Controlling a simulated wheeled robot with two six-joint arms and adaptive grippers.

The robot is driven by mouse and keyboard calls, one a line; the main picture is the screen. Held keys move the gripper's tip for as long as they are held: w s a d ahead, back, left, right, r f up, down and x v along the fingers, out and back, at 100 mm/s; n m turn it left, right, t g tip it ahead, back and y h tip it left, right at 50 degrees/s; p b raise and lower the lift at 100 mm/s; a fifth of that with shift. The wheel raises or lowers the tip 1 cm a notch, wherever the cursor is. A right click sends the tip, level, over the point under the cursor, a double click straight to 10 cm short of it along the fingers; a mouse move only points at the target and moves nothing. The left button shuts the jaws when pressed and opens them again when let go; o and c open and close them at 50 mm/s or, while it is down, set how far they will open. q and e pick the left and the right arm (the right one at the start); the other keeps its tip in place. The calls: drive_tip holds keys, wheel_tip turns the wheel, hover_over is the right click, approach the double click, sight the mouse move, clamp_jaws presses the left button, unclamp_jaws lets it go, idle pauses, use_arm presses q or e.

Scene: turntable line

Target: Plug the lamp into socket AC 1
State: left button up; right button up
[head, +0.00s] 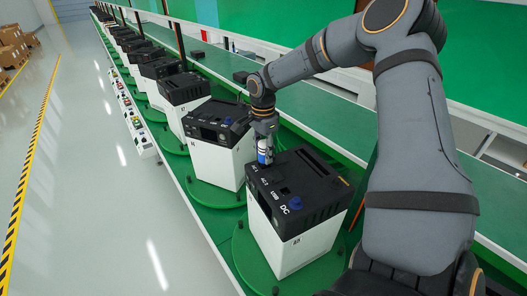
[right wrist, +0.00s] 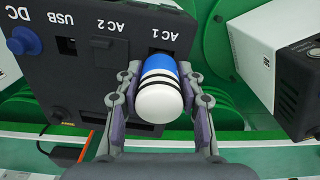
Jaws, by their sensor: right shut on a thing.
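The lamp (head: 263,151) is a short cylinder with a white cap, black bands and a blue lower part. My right gripper (head: 264,135) is shut around it, with the lamp at the far edge of the nearest power unit's black top (head: 300,180). In the right wrist view, the lamp (right wrist: 160,96) sits between both fingers (right wrist: 160,82), its blue end towards the AC 1 label (right wrist: 163,40) on the unit's top (right wrist: 85,85). My left gripper is out of view.
The unit stands on a green turntable (head: 250,262). A neighbouring unit (head: 215,155) stands close behind; several more line the conveyor.

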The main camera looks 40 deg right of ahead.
drive_tip(key=shift+f+b, duration=0.5)
drive_tip(key=shift+f, duration=0.2)
drive_tip(key=o, duration=1.3)
drive_tip(key=shift+o, duration=0.2)
wheel_tip(320, 180, up, 12)
